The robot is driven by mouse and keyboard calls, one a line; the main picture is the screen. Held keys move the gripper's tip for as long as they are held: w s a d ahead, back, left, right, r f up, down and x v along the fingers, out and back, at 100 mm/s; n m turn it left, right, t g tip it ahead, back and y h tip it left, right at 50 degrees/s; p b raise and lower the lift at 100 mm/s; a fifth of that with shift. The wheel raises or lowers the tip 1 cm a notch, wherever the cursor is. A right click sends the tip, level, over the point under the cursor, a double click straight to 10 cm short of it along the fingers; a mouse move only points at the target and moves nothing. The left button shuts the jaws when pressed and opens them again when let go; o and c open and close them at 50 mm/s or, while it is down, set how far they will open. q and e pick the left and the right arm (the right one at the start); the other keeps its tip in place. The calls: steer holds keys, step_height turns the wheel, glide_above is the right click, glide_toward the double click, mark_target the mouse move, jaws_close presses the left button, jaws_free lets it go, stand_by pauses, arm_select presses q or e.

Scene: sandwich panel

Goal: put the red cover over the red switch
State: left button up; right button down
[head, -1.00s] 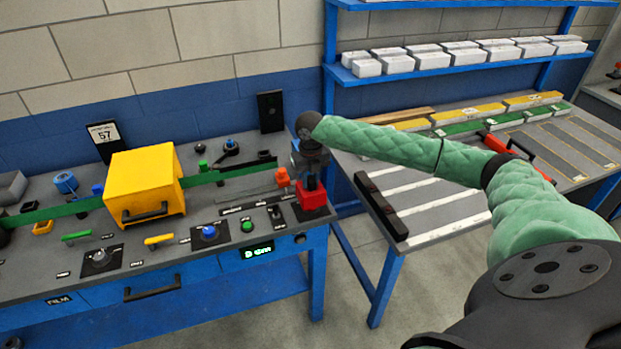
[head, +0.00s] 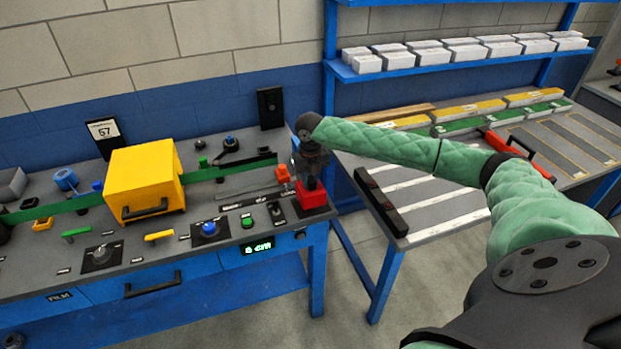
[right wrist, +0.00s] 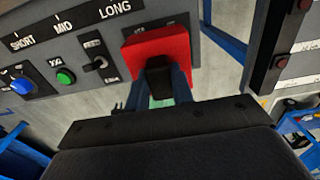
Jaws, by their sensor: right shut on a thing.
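The red cover (head: 312,198) is a red block with a dark knob on top, at the right front corner of the panel. In the right wrist view, the red cover (right wrist: 150,46) sits beside the LONG label, and its dark knob (right wrist: 159,76) is between my fingers. My right gripper (head: 311,180) reaches down from above and is shut on this knob; it also shows in the right wrist view (right wrist: 162,85). The cover looks on or very near the panel; I cannot tell if it touches. No red switch shows clearly; anything under the cover is hidden. My left gripper is not in view.
A small orange-red part (head: 282,173) stands just left of my right gripper. A toggle switch (head: 275,208), a green button (head: 247,222) and a blue knob (head: 209,229) lie left of the cover. A yellow housing (head: 145,175) stands farther left. A gap separates the side table (head: 440,215).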

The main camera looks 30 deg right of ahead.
steer(key=shift+f, duration=1.2)
steer(key=c, duration=1.1)
jaws_free()
steer(key=shift+r, duration=0.1)
steer(key=shift+r+p, duration=1.85)
steer(key=shift+r, duration=0.4)
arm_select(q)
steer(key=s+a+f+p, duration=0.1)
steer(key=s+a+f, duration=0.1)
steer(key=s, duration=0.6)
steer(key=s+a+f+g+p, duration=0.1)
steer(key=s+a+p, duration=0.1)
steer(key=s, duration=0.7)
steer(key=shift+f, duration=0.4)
arm_select(e)
steer(key=shift+r, duration=1.95)
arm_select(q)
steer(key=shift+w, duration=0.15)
